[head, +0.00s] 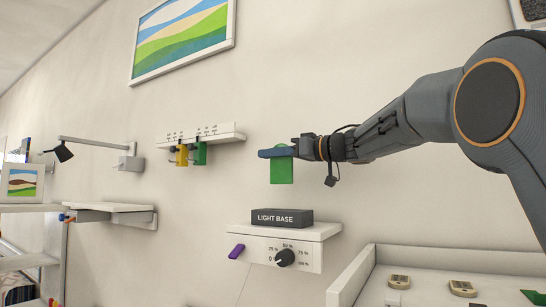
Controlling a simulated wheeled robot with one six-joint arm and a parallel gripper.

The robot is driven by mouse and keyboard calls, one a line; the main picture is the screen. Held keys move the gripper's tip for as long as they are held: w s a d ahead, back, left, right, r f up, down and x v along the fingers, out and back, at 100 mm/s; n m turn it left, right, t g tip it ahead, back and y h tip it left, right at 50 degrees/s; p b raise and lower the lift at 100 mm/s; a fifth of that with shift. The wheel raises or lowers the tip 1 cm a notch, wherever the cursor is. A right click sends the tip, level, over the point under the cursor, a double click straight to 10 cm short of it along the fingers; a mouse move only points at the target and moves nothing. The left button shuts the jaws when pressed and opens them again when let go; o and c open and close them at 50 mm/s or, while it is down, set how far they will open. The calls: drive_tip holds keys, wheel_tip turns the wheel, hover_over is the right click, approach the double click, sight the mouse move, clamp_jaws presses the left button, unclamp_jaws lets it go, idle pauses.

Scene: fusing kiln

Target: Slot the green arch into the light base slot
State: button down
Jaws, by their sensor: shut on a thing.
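My gripper (276,152) is shut on a green piece (281,172), seen as a flat plate hanging below the fingers. I take it for the green arch; its arch outline cannot be made out. The light base (282,217) is a dark block lettered "LIGHT BASE" on a white wall shelf (324,231). The green piece is above the block in the picture, with a clear gap between them. The slot in the top of the base is not visible from this low angle.
A dial (285,257) and a purple tab (236,251) are on the shelf front. A wall rack (224,135) holds yellow (182,155) and green (200,154) pieces. A white tray (357,276) at lower right holds small tan items and a green piece (534,297).

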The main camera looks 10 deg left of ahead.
sight(271, 174)
drive_tip(key=shift+s, duration=0.1)
drive_tip(key=shift+d, duration=0.1)
drive_tip(key=shift+s+f, duration=0.1)
drive_tip(key=shift+f, duration=0.2)
drive_tip(key=shift+f+b, duration=0.8)
drive_tip(key=shift+f, duration=1.8)
drive_tip(key=shift+p, duration=0.8)
drive_tip(key=shift+f, duration=1.55)
idle(2.5)
